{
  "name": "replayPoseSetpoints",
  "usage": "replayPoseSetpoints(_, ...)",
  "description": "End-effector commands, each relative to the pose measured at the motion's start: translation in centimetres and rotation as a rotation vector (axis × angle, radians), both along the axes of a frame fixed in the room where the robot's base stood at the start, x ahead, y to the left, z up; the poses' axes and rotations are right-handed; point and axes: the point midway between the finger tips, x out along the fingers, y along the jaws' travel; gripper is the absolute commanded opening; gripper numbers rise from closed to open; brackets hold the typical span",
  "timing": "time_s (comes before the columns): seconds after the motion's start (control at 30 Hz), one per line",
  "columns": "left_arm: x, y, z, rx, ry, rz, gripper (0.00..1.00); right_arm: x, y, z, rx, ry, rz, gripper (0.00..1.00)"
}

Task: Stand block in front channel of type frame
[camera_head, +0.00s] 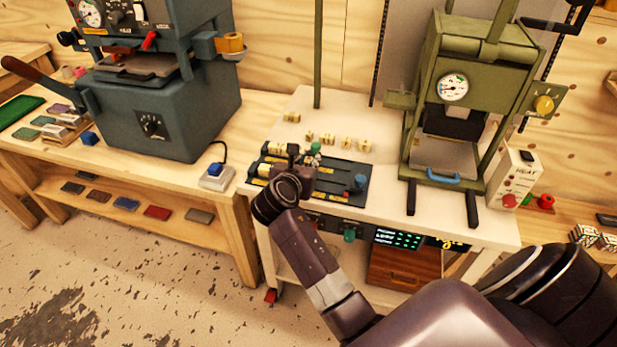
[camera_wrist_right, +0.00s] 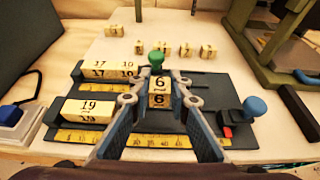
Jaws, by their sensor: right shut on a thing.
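The type frame (camera_head: 340,172) is a dark plate with two channels and yellow rulers, on the white table; it also fills the middle of the right wrist view (camera_wrist_right: 215,90). Cream blocks marked 17 and 18 (camera_wrist_right: 108,69) lie at the left of the back channel. A block marked 19 (camera_wrist_right: 86,110) lies at the left of the front channel. My right gripper (camera_wrist_right: 159,97) is shut on a block marked 6 (camera_wrist_right: 159,85), over the frame's middle and right of the 19 block. Whether the 6 block touches the frame is unclear. My left gripper is out of view.
Several loose cream blocks (camera_head: 327,138) stand behind the frame. A green knob (camera_wrist_right: 156,58) and a blue knob (camera_wrist_right: 254,106) rise from the frame. A green press (camera_head: 470,75) stands to the right. A grey press (camera_head: 175,110) stands on the wooden bench to the left.

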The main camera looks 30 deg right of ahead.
Motion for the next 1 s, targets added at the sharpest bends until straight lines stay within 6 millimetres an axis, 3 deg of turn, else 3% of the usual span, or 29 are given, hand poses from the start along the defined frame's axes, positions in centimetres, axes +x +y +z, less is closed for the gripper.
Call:
replayPoseSetpoints(0.43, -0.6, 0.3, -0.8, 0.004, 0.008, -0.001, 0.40, 0.0, 0.0, -5.4, -0.001, 0.001, 0.001, 0.07)
replayPoseSetpoints(1.0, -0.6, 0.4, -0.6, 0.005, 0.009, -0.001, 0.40, 0.0, 0.0, -6.5, -0.001, 0.001, 0.001, 0.07)
